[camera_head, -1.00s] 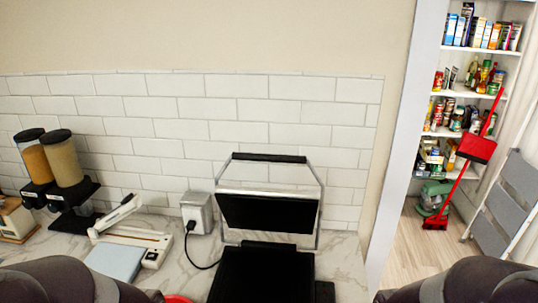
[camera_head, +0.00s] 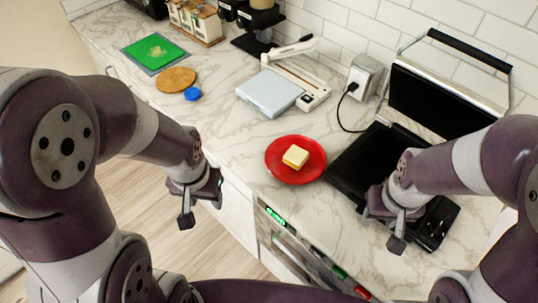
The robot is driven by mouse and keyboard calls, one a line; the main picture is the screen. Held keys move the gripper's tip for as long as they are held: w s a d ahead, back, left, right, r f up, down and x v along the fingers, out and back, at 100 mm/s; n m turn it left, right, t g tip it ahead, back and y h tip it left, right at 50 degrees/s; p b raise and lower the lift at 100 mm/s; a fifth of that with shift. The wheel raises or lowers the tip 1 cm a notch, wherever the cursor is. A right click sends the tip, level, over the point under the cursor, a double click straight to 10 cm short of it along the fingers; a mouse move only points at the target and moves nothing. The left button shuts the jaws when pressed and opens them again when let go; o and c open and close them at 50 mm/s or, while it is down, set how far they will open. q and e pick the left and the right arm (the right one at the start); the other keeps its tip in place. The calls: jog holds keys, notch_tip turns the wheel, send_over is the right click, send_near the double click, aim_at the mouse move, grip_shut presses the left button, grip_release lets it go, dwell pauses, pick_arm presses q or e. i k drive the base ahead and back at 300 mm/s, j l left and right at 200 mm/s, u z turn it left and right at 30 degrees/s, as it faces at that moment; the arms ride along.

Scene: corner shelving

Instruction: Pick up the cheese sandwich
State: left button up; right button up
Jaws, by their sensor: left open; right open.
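The cheese sandwich (camera_head: 295,156), a small pale yellow square stack, lies on a red plate (camera_head: 281,175) on the marble counter. My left gripper (camera_head: 202,212) is open and empty, left of the plate and in front of the counter edge. My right gripper (camera_head: 387,231) is open and empty, right of and nearer than the plate, by the near side of the black press. Both grippers are apart from the sandwich.
An open black sandwich press (camera_head: 357,164) stands right of the plate. A slicer with a pale blue board (camera_head: 269,93) is behind it. A green mat (camera_head: 153,52), round brown board (camera_head: 176,79) and blue lid (camera_head: 193,94) lie at the left. Counter left of the plate is clear.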

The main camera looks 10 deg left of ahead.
aim_at(295, 157)
jog(key=j+z, duration=0.1)
jog(key=z, duration=0.3)
jog(key=i+j+z, duration=0.1)
jog(key=z, duration=0.35)
jog(key=j+z, duration=0.2)
jog(key=z, duration=0.2)
jog(key=j+z, duration=0.15)
jog(key=z, duration=0.25)
jog(key=j, duration=0.4)
